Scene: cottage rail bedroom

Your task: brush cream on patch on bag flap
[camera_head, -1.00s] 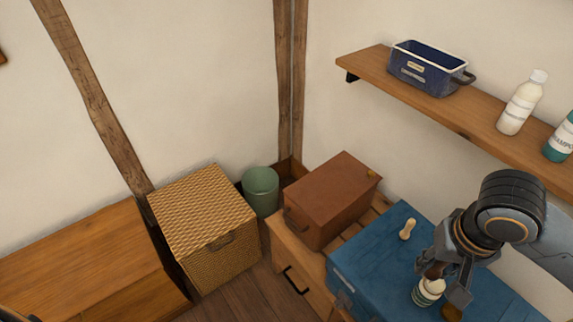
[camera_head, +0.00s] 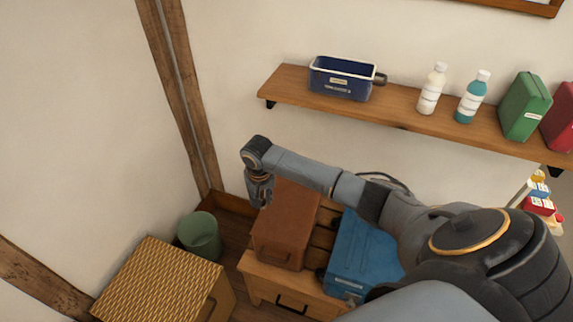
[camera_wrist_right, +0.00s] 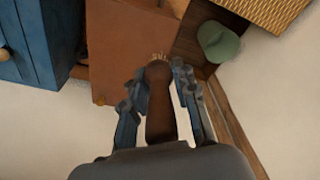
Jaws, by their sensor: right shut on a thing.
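The brown box-shaped bag (camera_head: 284,232) stands on a wooden chest, and its side also fills the upper left of the right wrist view (camera_wrist_right: 120,40). My right gripper (camera_head: 260,190) is at the bag's far left corner in the head view. In the wrist view my right gripper (camera_wrist_right: 160,82) is shut on a brush (camera_wrist_right: 160,105) with a dark brown handle and short pale bristles. The bristles overlap the bag in the picture; I cannot tell whether they touch it. I cannot make out the patch or the cream jar now. My left gripper is out of view.
A blue case (camera_head: 362,258) stands right of the bag, partly behind my arm. A green bin (camera_head: 200,238) and wicker box (camera_head: 160,283) are at left. A wall shelf (camera_head: 395,122) holds a blue tin (camera_head: 341,80), bottles and a green box (camera_head: 525,108).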

